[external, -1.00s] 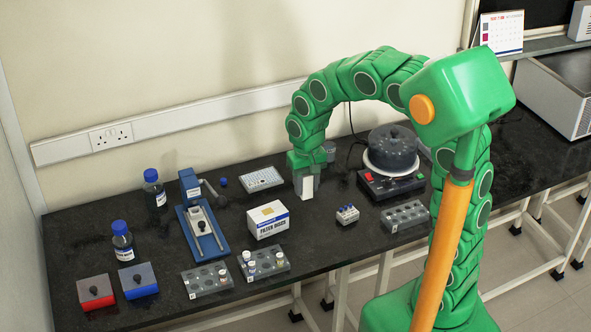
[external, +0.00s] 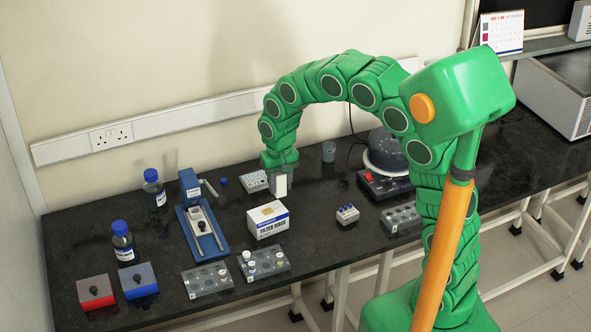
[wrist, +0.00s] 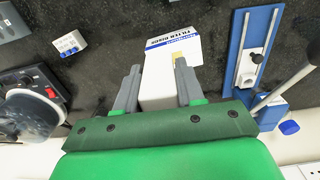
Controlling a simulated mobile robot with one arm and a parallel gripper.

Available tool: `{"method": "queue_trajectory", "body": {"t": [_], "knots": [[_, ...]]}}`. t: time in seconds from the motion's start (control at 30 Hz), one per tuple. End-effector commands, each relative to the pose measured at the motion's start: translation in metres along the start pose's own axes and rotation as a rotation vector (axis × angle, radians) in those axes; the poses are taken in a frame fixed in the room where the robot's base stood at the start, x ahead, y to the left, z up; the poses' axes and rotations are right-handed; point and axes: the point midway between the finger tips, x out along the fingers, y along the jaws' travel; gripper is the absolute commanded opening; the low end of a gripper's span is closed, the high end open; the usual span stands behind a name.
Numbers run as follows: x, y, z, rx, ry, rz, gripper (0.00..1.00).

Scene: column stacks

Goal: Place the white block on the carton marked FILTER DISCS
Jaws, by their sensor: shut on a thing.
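The white block (wrist: 157,92) is held between the two grey fingers of my gripper (wrist: 157,84) in the wrist view. In the external view my gripper (external: 279,176) points down, with the white block (external: 280,187) showing below it. The carton marked FILTER DISCS (external: 267,221) is a white box with a blue band and a yellowish patch on top. It stands on the bench just in front of and slightly left of the block. In the wrist view the carton (wrist: 172,47) shows beyond the fingertips, partly hidden by the block. The block looks raised above the bench.
A blue-based press (external: 203,232) stands left of the carton. A tube rack (external: 264,262) is in front of it. A white well plate (external: 253,181) lies behind, partly hidden by my gripper.

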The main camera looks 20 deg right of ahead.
Motion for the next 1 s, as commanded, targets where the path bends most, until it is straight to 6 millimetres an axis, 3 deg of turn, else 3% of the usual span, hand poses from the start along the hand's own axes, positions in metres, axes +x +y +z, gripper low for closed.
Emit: {"method": "queue_trajectory", "body": {"t": [0.5, 0.87, 1.0], "knots": [[0.049, -0.018, -0.037, 0.001, -0.002, 0.000, 0.09], [0.061, -0.022, -0.047, 0.001, -0.001, 0.000, 0.09], [0.081, -0.022, -0.046, 0.001, -0.006, 0.002, 0.09]]}}
